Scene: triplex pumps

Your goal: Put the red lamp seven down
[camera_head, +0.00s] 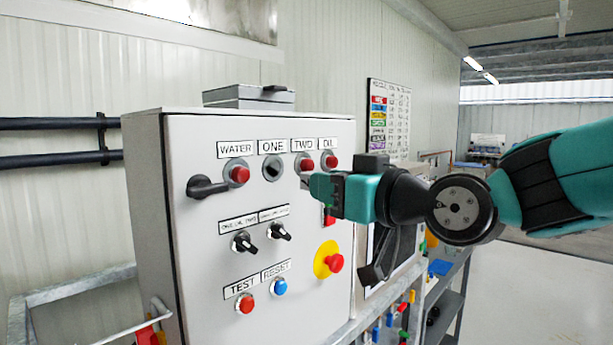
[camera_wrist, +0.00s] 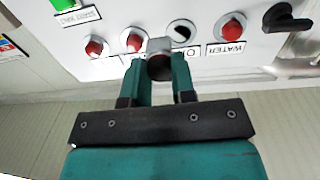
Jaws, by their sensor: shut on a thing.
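My gripper (camera_head: 318,187) is in front of the grey control panel (camera_head: 190,260), right of and below the ONE socket. It is shut on a small lamp (camera_wrist: 159,46) with a grey block-like end facing the panel and a dark reddish round end. In the wrist view the lamp sits between my fingers (camera_wrist: 161,80); no number is readable on it. The ONE socket (camera_head: 272,168) is a dark, empty hole. Red lamps sit at WATER (camera_head: 239,174), TWO (camera_head: 306,165) and OIL (camera_head: 331,161). Whether the held lamp touches the panel is unclear.
A black handle (camera_head: 206,187) sticks out at the panel's left. Below are two black knobs, a red TEST button (camera_head: 246,303), a blue RESET button (camera_head: 280,286) and a red emergency stop (camera_head: 334,263) on yellow. A grey box (camera_head: 248,97) lies on top.

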